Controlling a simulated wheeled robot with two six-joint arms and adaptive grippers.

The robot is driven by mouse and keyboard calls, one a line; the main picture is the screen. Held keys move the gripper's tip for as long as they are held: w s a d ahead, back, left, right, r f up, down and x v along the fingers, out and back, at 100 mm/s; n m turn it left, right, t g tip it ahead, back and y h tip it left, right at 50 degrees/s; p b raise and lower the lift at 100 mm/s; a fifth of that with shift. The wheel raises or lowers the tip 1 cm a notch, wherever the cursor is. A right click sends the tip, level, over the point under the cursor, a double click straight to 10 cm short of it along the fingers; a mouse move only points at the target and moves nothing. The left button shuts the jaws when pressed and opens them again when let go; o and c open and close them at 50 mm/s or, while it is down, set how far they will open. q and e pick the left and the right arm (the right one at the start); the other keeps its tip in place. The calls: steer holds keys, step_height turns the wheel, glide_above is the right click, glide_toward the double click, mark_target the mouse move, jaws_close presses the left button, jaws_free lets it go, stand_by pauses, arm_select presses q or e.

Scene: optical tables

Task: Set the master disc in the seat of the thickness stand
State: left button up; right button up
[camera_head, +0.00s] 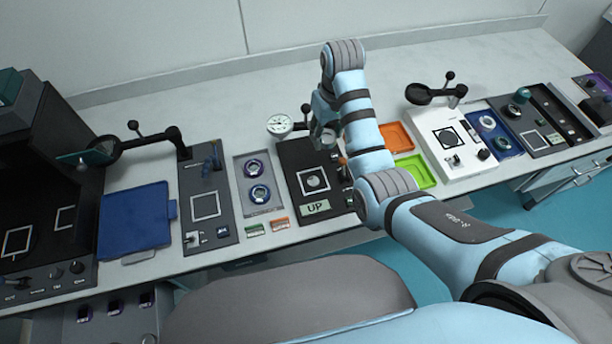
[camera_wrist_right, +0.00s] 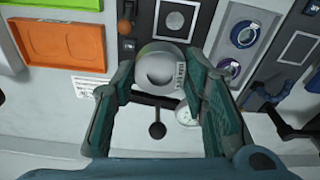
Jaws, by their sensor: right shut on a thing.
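The thickness stand is the dark base plate (camera_head: 290,157) in the middle of the bench, with a dial gauge (camera_head: 280,124) at its back left. A white square outline on the plate frames a round pale seat (camera_head: 314,183), which shows bare in the right wrist view (camera_wrist_right: 174,20). My right gripper (camera_head: 322,118) is above the back of the stand. In the right wrist view its fingers are shut on the grey master disc (camera_wrist_right: 153,56), which has a small printed label. The disc is held clear of the seat. My left gripper is not in view.
An orange tray (camera_head: 408,137) and a green tray (camera_head: 427,165) lie right of the stand. A grey tray with ringed parts (camera_head: 269,211) lies left. A black knobbed arm (camera_wrist_right: 158,104) stands close to the held disc. An "UP" card (camera_head: 315,207) lies at the stand's front.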

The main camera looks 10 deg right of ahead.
steer(key=a+r+m+b, duration=0.1)
steer(key=a+r, duration=0.1)
steer(key=a, duration=0.1)
steer(key=b, duration=0.3)
glide_above(313, 181)
step_height(313, 181, down, 14)
steer(key=shift+d+f, duration=0.1)
steer(key=shift+d, duration=0.05)
steer(key=f, duration=0.2)
steer(key=f+b, duration=0.1)
steer(key=f, duration=0.1)
steer(key=shift+s+f, duration=0.2)
steer(key=shift+f, duration=0.2)
steer(key=shift+w, duration=0.1)
steer(key=o, duration=0.9)
steer(key=shift+f, duration=0.15)
steer(key=o, duration=0.4)
steer(key=shift+o, duration=0.2)
